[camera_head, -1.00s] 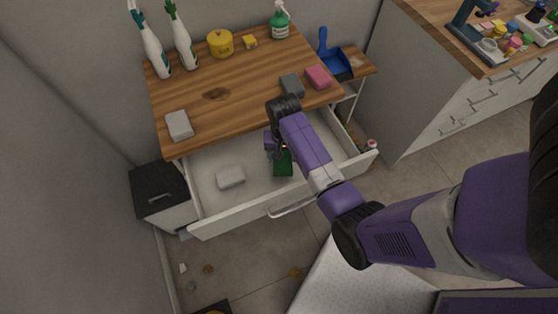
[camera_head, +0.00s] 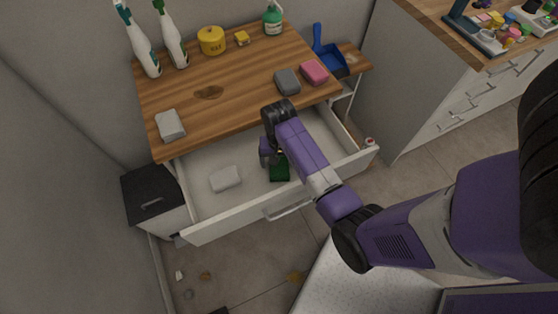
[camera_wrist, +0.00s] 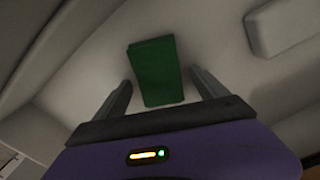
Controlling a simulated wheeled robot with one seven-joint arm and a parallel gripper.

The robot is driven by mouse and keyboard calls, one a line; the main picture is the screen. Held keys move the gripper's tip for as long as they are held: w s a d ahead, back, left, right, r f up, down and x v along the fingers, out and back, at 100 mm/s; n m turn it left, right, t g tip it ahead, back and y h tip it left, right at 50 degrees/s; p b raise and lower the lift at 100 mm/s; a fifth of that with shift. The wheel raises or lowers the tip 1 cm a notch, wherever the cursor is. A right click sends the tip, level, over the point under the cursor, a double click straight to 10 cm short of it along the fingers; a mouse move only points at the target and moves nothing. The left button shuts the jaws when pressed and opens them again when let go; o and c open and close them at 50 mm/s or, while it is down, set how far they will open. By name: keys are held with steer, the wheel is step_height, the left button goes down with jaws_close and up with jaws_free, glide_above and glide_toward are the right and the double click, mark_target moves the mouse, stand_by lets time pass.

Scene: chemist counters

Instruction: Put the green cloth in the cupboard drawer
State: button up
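The green cloth (camera_head: 279,168) is a folded dark green block inside the open cupboard drawer (camera_head: 196,190). In the wrist view the cloth (camera_wrist: 156,72) appears on the pale drawer floor, just beyond and between my fingertips. My gripper (camera_wrist: 160,90) is open, its two grey fingers spread wider than the cloth, with a visible gap on both sides. In the head view my gripper (camera_head: 272,158) reaches down into the drawer and my arm hides part of it. I cannot tell exactly how high the fingers are above the drawer floor.
A white folded cloth (camera_head: 225,179) lies in the drawer to the left. The wooden top (camera_head: 215,110) above holds a grey-white cloth (camera_head: 170,125), a dark grey sponge (camera_head: 287,81), a pink sponge (camera_head: 314,72) and bottles. A black-topped bin (camera_head: 150,192) stands at left.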

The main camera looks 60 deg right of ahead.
steer(key=shift+r, duration=0.1)
step_height(320, 180, up, 12)
stand_by(0.6)
steer(key=shift+w, duration=0.1)
stand_by(0.5)
